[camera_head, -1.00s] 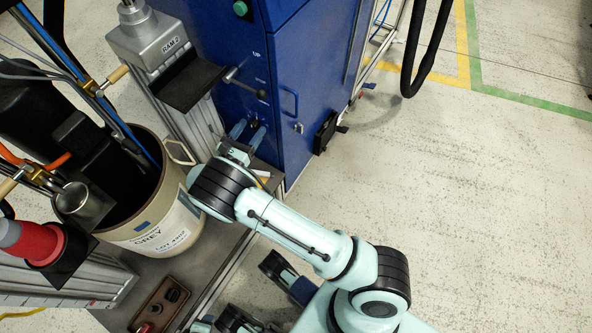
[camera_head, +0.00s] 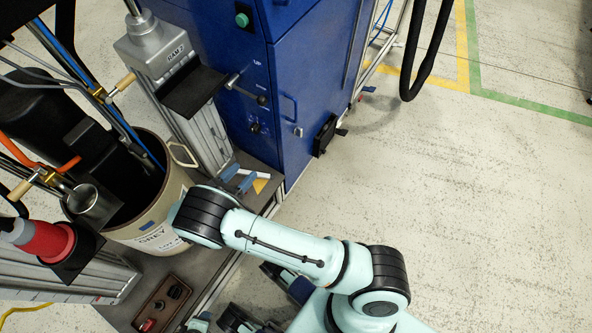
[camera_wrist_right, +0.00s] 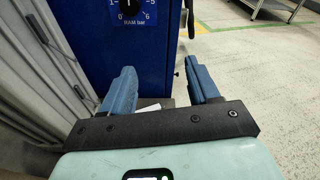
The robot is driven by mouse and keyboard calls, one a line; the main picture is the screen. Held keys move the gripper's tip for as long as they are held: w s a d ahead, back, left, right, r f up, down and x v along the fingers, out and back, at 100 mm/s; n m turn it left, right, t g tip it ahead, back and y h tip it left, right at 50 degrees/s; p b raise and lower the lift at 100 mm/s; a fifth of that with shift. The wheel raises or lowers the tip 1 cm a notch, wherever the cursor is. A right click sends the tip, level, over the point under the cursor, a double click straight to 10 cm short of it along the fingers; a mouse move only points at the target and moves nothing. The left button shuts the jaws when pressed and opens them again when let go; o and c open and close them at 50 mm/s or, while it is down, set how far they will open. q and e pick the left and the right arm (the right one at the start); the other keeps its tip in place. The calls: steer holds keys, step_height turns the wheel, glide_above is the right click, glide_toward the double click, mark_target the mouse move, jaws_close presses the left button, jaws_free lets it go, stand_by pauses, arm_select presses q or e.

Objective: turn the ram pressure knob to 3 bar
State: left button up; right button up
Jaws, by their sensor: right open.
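The ram pressure knob (camera_head: 255,127) is a small black knob on the blue cabinet front, below the lever. In the right wrist view the black knob (camera_wrist_right: 129,4) sits on a dial marked 0 and 6 with "RAM bar". A white mark on it looks roughly upright, but the dial's top is cut off by the frame edge. My right gripper (camera_head: 237,178) is open and empty, below and in front of the knob, apart from it. Its two blue fingers also show in the right wrist view (camera_wrist_right: 160,78). My left gripper is not in view.
A grey RAM 2 post (camera_head: 165,48) and a drum (camera_head: 150,235) stand to the left. A blue door handle (camera_head: 289,107) is to the right. The floor (camera_head: 450,200) at the right is clear.

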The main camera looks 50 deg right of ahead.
steer(key=s+d+f+m+g+y+p, duration=0.25)
steer(key=s+f+g+y+p, duration=0.35)
steer(key=s, duration=0.5)
arm_select(q)
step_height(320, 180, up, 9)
steer(key=p, duration=0.1)
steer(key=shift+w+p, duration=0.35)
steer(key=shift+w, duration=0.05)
arm_select(e)
steer(key=s+a+f+m+y, duration=0.1)
steer(key=s+a+m+y, duration=0.1)
steer(key=s, duration=0.3)
steer(key=s+a+f+m+g+y, duration=0.1)
steer(key=s+a+f+m+y, duration=0.1)
steer(key=s, duration=0.4)
steer(key=shift+s+a+f+m+g+y, duration=0.3)
steer(key=shift+a+m+y, duration=0.5)
steer(key=shift+m+y, duration=0.5)
steer(key=shift+w, duration=0.1)
